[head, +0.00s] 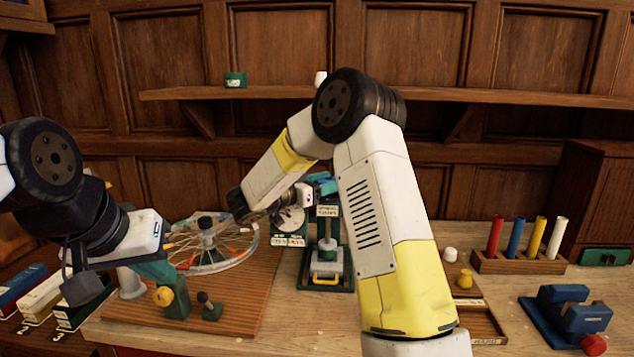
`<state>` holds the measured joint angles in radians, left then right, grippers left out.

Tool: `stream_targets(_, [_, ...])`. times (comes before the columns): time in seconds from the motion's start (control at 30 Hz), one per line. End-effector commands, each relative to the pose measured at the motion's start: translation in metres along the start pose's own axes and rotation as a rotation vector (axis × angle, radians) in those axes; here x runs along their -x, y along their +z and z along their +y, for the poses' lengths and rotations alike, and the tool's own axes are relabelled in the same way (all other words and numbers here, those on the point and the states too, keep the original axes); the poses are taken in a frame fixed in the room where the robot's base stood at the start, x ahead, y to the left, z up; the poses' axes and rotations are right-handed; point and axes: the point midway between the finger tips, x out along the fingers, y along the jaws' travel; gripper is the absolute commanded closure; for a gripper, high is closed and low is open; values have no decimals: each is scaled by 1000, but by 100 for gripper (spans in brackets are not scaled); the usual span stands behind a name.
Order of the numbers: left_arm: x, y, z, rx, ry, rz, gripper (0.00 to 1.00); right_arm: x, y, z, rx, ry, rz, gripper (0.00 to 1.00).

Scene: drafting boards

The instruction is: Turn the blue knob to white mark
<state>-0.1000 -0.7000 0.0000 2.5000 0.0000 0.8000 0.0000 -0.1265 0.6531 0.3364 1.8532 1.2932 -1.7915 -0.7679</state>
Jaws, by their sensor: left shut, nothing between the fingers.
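I cannot make out a blue knob or its white mark in the head view; they may be hidden behind my arms. My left gripper (160,273) is at the left, pointing down and right with its teal fingers shut and empty. It is close to a yellow knob (163,296) and a small dark knob (203,298) on the wooden board. My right gripper (322,184) is farther back, partly hidden by my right arm, above a green stand (327,262) with a label and a yellow handle. Whether its fingers are open is unclear.
A spoked wheel (210,245) lies behind my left gripper. A white dial (289,219) stands beside the green stand. At right are a rack (518,262) of coloured rods and a blue vise-like block (567,312) with a red knob. A wall shelf (450,95) runs behind.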

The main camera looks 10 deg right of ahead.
Motion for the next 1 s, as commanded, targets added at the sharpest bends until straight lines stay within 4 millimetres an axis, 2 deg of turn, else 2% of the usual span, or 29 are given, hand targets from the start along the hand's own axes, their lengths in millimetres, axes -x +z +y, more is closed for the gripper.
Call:
stream_targets(0.27, [0,0,0,0,0,0,100,0,0,0,1,-30,1,84])
stream_targets(0.47, [0,0,0,0,0,0,100,1,0,1,3,-128,1,84])
stream_targets(1.0, [0,0,0,0,0,0,100,0,1,1,5,-611,-3,84])
